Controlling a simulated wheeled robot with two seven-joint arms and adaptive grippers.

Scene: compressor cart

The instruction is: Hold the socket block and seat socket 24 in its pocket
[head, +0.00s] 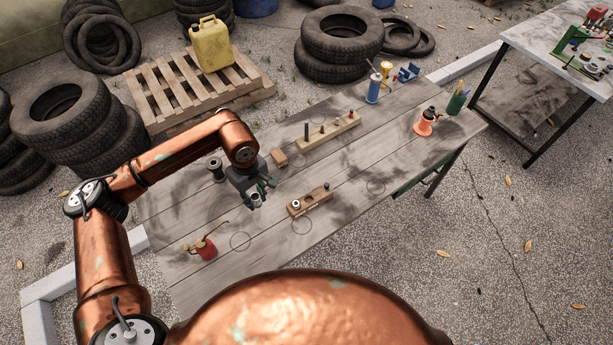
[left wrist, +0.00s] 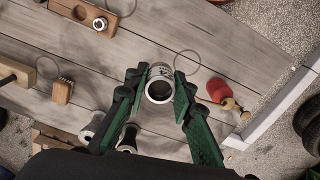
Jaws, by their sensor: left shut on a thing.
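My left gripper (head: 258,192) is shut on a shiny metal socket (left wrist: 160,86), held between its green fingers above the table. In the left wrist view the gripper (left wrist: 160,80) shows the socket's round open end facing the camera; some marking is on its side, too small to read. The brown wooden socket block (head: 312,201) lies on the table to the right of the gripper, apart from it. In the left wrist view the block (left wrist: 66,8) is at the top left, with a small metal socket in it and a dark round pocket beside that. My right gripper is not in view.
An orange item (head: 425,124) stands far right. Table around the socket block is mostly clear.

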